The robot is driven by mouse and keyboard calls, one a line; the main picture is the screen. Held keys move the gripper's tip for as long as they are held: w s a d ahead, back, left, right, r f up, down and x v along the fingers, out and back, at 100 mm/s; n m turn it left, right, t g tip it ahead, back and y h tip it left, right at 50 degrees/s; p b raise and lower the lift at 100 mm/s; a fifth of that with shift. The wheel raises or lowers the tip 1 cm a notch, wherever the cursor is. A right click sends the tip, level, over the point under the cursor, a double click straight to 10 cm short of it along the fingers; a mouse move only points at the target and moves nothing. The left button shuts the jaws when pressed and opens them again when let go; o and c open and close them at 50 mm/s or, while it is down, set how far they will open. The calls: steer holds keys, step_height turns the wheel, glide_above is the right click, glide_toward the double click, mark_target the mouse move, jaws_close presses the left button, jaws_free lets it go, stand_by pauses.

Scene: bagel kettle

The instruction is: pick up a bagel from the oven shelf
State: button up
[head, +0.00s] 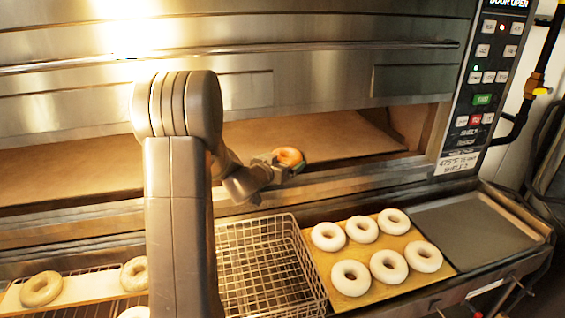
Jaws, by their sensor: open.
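One baked, orange-brown bagel (289,156) is at the front of the open oven shelf (330,137). My gripper (287,166) is at the oven mouth, right at this bagel, with its jaws open. The fingers are small in the picture and partly overlap the bagel, so I cannot tell how far they reach around it. My arm hides part of the shelf on the left. No other bagel shows on the visible part of the shelf.
A wire basket (262,262) stands below the oven mouth. Right of it, a board (322,270) holds several pale bagels; a grey tray (470,232) lies farther right. More pale bagels lie on a rack at lower left. The control panel (489,82) is right of the oven.

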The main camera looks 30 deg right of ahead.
steer(key=b+v, duration=0.2)
steer(key=v, duration=1.1)
steer(key=shift+s+a, duration=0.15)
steer(key=shift+a, duration=0.2)
steer(key=shift+r, duration=0.1)
